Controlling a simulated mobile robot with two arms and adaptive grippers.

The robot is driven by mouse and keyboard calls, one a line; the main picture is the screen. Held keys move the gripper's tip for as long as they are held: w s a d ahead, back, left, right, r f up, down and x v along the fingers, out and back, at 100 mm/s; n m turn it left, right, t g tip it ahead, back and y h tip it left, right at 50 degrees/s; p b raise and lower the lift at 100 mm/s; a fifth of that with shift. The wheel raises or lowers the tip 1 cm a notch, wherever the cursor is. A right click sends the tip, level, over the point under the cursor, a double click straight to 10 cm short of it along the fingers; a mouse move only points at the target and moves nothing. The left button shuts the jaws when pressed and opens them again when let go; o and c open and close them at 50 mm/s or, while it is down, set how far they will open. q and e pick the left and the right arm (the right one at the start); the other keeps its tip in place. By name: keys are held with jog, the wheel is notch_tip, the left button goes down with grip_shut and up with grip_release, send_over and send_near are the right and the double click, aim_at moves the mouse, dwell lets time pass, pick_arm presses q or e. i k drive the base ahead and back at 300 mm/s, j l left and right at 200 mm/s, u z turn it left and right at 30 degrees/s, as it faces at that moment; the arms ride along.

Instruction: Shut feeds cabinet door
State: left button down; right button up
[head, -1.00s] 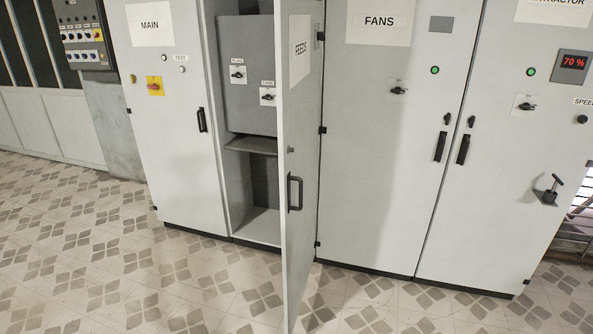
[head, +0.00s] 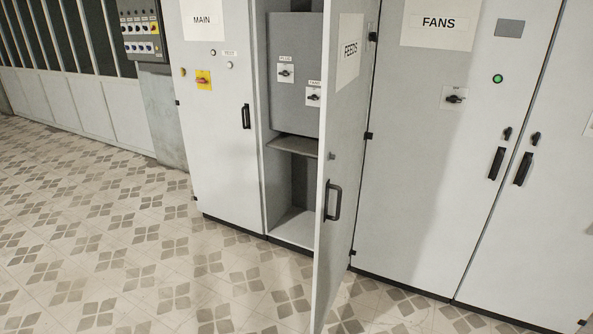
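The FEEDS cabinet door (head: 343,170) stands open in the head view, swung out towards me on hinges at its right side. Its outer face carries a FEEDS label and a black handle (head: 333,201). The open FEEDS cabinet (head: 291,228) shows a grey inner panel (head: 293,110) with black rotary switches, a shelf (head: 292,146) and an empty lower space. The door hides part of the inside on the right. Neither of my grippers is in view.
The shut MAIN cabinet (head: 215,140) stands to the left and the shut FANS cabinet (head: 420,170) to the right. A control box (head: 140,30) hangs at the upper left. The patterned tile floor (head: 130,240) is clear in front and at left.

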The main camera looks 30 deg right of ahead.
aim_at(347, 56)
jog(key=l+u, duration=0.25)
jog(key=l, duration=0.3)
jog(key=l+u, duration=0.2)
jog(key=l, duration=0.35)
jog(key=l+u, duration=0.25)
jog(key=l, duration=0.25)
jog(key=k+l+u, duration=0.2)
jog(key=l, duration=0.3)
jog(key=k+l+u, duration=0.1)
jog(key=l+u, duration=0.15)
jog(key=l, duration=0.3)
jog(key=k+l, duration=0.1)
jog(key=l, duration=0.25)
jog(key=k+l, duration=0.1)
jog(key=l, duration=0.25)
jog(key=k+l, duration=0.1)
jog(key=l, duration=0.25)
jog(key=k+l, duration=0.15)
jog(key=l, duration=0.2)
jog(key=k+l, duration=0.1)
jog(key=l, duration=0.3)
